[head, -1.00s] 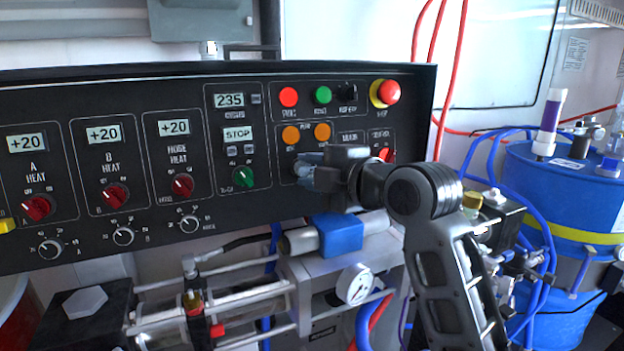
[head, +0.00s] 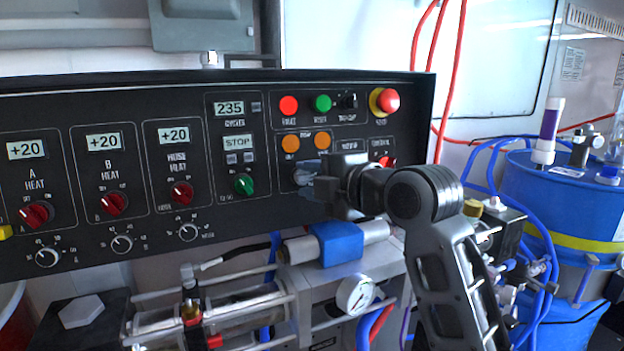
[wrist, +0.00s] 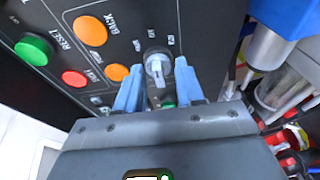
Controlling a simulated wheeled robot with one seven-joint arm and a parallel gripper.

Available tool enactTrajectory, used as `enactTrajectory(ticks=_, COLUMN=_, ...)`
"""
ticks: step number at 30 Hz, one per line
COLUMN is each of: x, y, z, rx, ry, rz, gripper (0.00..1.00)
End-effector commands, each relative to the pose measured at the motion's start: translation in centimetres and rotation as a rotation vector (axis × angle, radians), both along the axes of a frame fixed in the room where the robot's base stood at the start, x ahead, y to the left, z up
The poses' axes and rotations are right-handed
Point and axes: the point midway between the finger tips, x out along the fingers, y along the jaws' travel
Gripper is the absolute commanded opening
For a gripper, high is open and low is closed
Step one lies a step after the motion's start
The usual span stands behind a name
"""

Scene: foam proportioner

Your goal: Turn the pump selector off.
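The pump selector is a light grey knob (wrist: 158,66) on the black control panel, beside the orange buttons in the wrist view. Small labels ring it, too blurred to read. My gripper (wrist: 160,90) faces the panel with its two blue fingers apart, one on each side of the knob's near end. I cannot tell whether either finger touches the knob.
A red emergency stop (head: 388,100), a red button (head: 288,105) and a green button (head: 322,103) sit above. A green knob (head: 243,184) is to the left. A blue-capped cylinder (head: 338,243) and a gauge (head: 355,295) lie below. A blue drum (head: 560,200) stands right.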

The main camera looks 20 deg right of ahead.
Motion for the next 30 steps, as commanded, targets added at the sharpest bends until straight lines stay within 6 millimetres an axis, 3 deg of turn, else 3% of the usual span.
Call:
enactTrajectory(ticks=5, x=-0.9, y=-0.3, z=0.2, rx=0.000, ry=-0.002, rz=-0.001, gripper=0.37)
enactTrajectory(ticks=18, x=-6.9, y=-1.9, z=1.2, rx=0.000, ry=-0.001, rz=-0.001, gripper=0.37)
enactTrajectory(ticks=30, x=-7.4, y=-2.0, z=1.3, rx=0.000, ry=0.001, rz=0.000, gripper=0.37)
